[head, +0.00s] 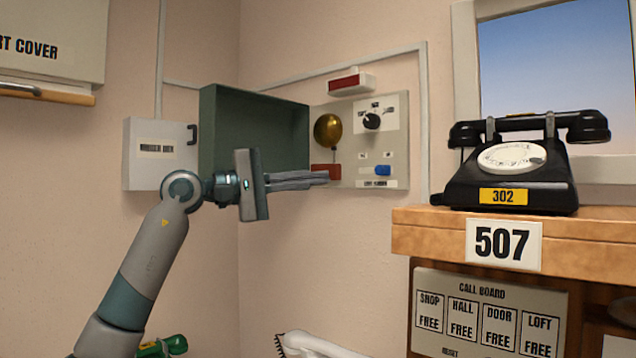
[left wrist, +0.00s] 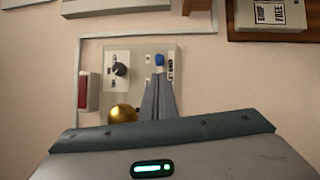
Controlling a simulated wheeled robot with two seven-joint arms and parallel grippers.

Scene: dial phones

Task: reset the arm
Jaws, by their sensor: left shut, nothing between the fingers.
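My left gripper (head: 325,177) reaches in from the left with its fingers shut and nothing between them. Its tips are in front of the wall control panel (head: 397,140), overlapping the red block at the lower left of it in the picture. In the left wrist view the shut fingertips (left wrist: 160,86) point towards the blue knob (left wrist: 159,60). The blue knob also shows in the head view (head: 383,170), a little right of the tips. I cannot tell whether the tips touch the panel. My right gripper is not in view.
An open green box (head: 222,135) and a grey switch box (head: 152,160) are on the wall beside my arm. A brass ball (head: 328,131) stands out from the panel. A black dial phone (head: 512,165) sits on a wooden shelf (head: 600,240) at right, above a call board (head: 490,291).

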